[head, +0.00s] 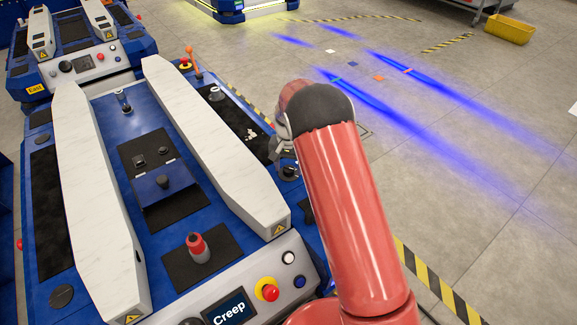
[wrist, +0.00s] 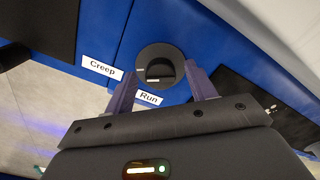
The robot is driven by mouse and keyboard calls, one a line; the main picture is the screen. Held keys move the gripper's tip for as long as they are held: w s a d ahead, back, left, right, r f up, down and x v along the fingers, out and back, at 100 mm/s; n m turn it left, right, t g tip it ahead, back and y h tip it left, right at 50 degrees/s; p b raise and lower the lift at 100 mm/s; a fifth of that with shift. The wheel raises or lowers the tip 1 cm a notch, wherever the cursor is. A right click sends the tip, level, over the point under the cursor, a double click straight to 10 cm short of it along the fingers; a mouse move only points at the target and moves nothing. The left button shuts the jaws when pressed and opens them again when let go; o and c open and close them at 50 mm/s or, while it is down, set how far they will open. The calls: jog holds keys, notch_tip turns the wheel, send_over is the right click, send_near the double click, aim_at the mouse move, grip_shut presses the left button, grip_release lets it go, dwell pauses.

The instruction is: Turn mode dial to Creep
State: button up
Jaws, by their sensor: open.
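The mode dial (wrist: 160,58) is a dark round knob with a grey ring on a blue panel in the wrist view. A white "Creep" label (wrist: 102,68) sits to its left and a white "Run" label (wrist: 149,98) just below it. My gripper (wrist: 161,88) is open, its two purple fingers apart on either side of the dial's lower part. Contact with the knob cannot be told, nor can which label the dial points at. In the head view my red arm hides most of the gripper at the cart's right edge.
The blue cart has two long white rails (head: 215,150), a red-topped knob (head: 198,247), a red emergency button (head: 267,290) and a screen reading "Creep" (head: 230,310). A second cart (head: 75,45) stands behind. An orange-handled lever (head: 193,62) rises at the far right corner. Open floor lies right.

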notch_tip(320, 180, up, 8)
jog(key=shift+f+p, duration=0.2)
jog(key=shift+p, duration=0.2)
jog(key=shift+r, duration=0.2)
notch_tip(320, 180, up, 13)
jog(key=t+p, duration=0.1)
jog(key=p, duration=0.1)
send_over(288, 168)
jog(key=s+d, duration=0.5)
jog(key=s, duration=0.1)
jog(key=s+d+r+n+t+y, duration=0.1)
jog(key=s+d+r+t, duration=0.15)
jog(key=s+r, duration=0.65)
jog(key=s+d+r+n+t+p, duration=0.1)
jog(key=s+d+r, duration=0.1)
jog(key=s, duration=0.8)
jog(key=s+d+r+n+t+h+p, duration=0.1)
jog(key=s+d+r+p, duration=0.1)
jog(key=s, duration=0.9)
jog(key=shift+d, duration=0.85)
jog(key=shift+r, duration=0.1)
jog(key=shift+c, duration=0.4)
